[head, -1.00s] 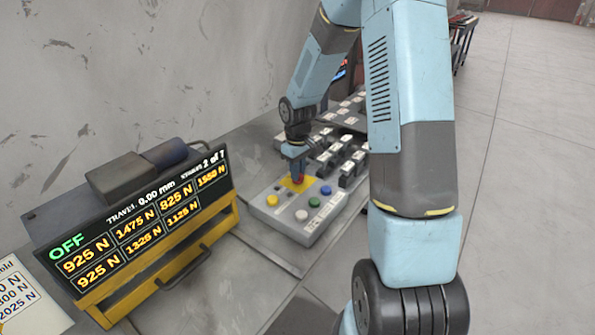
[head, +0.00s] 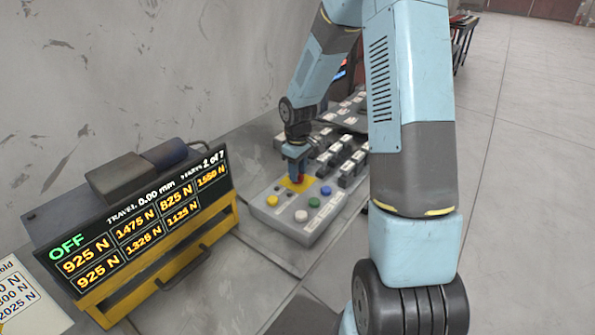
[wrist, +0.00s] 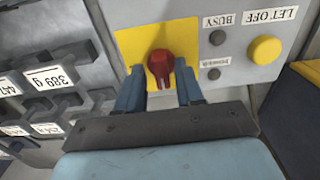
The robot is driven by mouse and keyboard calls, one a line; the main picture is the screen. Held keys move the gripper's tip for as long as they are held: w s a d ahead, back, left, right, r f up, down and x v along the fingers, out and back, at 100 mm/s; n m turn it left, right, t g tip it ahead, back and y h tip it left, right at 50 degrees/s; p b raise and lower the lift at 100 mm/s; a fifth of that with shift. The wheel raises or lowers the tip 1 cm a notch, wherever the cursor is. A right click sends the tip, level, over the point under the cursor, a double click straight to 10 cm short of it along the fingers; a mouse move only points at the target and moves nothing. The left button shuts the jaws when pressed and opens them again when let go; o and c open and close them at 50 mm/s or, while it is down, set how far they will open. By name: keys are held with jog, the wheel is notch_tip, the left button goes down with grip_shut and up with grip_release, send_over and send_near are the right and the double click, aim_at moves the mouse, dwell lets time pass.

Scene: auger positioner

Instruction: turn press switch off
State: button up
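The press switch is a red rotary knob (wrist: 160,68) on a yellow plate (wrist: 128,42) of the grey control box. It also shows in the head view as a small red spot (head: 300,180). My gripper (wrist: 160,84) is open, with its two blue fingers on either side of the knob. Narrow gaps seem to show beside the knob, so I see no firm hold. In the head view my gripper (head: 297,164) is directly above the knob. The black display (head: 140,215) reads OFF in green and travel 0.00 mm.
A wall (head: 150,70) rises at the left.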

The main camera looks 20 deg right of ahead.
jog(key=shift+o, duration=0.3)
jog(key=shift+r, duration=0.1)
notch_tip(320, 180, up, 14)
jog(key=shift+f, duration=0.25)
dwell(0.5)
jog(key=s+r+m+t+h, duration=0.1)
jog(key=s+r+m+t, duration=0.25)
jog(key=s+r, duration=1)
jog(key=s+r+m+t+y, duration=0.1)
jog(key=s+m, duration=0.3)
jog(key=s, duration=1.1)
jog(key=shift+r+t, duration=0.55)
jog(key=shift+r, duration=0.35)
